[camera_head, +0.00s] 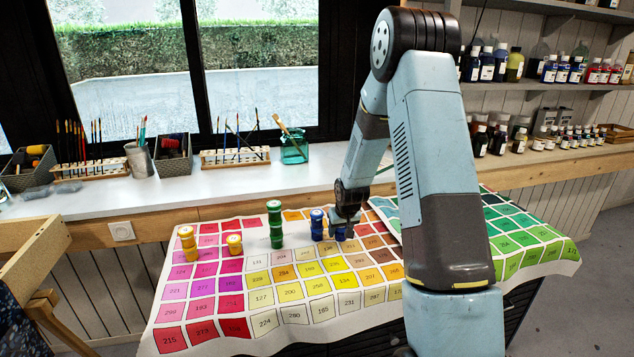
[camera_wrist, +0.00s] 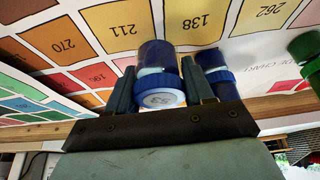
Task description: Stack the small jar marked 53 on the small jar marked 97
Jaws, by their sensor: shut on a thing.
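My gripper (camera_wrist: 160,84) is shut on a small blue jar (camera_wrist: 158,58). The jar's blue-rimmed white lid faces the wrist camera and appears to read 53. Another blue jar (camera_wrist: 215,68) stands just right of the fingers in the wrist view; its number cannot be read. In the head view my gripper (camera_head: 342,222) is low over the colour chart, just right of a tall blue jar or stack (camera_head: 317,224). The held jar is mostly hidden there, and I cannot tell whether it touches the chart. No number 97 is readable.
A green stack (camera_head: 276,224) stands left of the blue ones, and it also shows in the wrist view (camera_wrist: 308,52). Yellow jars (camera_head: 188,243) and (camera_head: 235,244) stand farther left. The chart's front (camera_head: 290,313) is clear. A white sill (camera_head: 110,203) with brushes runs behind.

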